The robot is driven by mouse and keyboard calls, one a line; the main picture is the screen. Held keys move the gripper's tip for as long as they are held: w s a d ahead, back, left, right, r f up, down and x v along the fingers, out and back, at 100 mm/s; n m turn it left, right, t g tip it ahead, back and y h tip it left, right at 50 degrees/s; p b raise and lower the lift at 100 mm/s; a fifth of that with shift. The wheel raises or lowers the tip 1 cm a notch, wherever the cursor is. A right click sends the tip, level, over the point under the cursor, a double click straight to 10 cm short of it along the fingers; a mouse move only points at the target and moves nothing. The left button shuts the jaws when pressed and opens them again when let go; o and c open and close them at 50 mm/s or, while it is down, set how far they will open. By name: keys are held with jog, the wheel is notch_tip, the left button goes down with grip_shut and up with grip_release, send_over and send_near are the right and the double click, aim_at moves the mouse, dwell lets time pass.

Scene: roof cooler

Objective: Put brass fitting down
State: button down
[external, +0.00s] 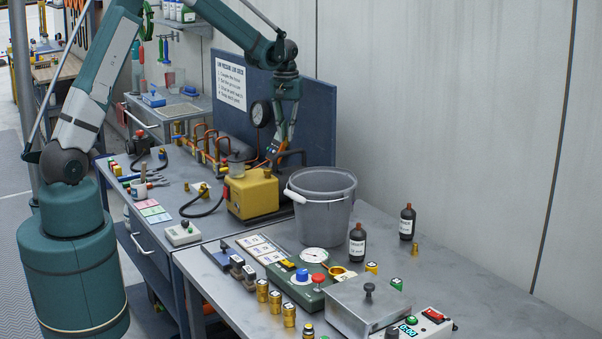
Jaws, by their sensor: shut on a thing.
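My gripper (273,151) is at the centre of the external view, pointing down in front of the dark blue back panel and above and behind the yellow pump (252,195). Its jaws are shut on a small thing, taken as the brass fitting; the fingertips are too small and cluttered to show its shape. Other brass-coloured fittings stand on the bench: one (204,190) left of the pump, one (415,249) at the right by the dark bottles, and several brass cylinders (275,302) along the front edge.
A grey bucket (320,205) stands right of the pump. Copper piping (205,148) runs behind it at the left, and a round gauge (261,114) is close to my gripper. Two dark bottles (357,243) and a green control panel (312,285) crowd the right bench. Bare bench lies at the far right.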

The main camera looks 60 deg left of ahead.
jog(key=s+a+f+n+b, duration=0.1)
jog(key=s+a+f+n, duration=0.2)
jog(key=s+a+n, duration=0.5)
jog(key=s+a+f+n+b, duration=0.2)
jog(key=s+a+n, duration=0.7)
jog(key=a, duration=0.9)
jog(key=s+a+f+n+b, duration=0.2)
jog(key=s+a+f+n, duration=0.3)
jog(key=s+a+n, duration=0.3)
jog(key=s+a, duration=0.2)
jog(key=a, duration=0.2)
jog(key=shift+a+f+n, duration=0.2)
jog(key=shift+a+n, duration=0.1)
jog(key=shift+a, duration=0.1)
jog(key=shift+s, duration=0.1)
jog(key=shift+f+b, duration=0.3)
jog(key=shift+f, duration=2.8)
jog(key=shift+f, duration=1.9)
jog(key=shift+f+b, duration=0.15)
jog(key=shift+b, duration=0.15)
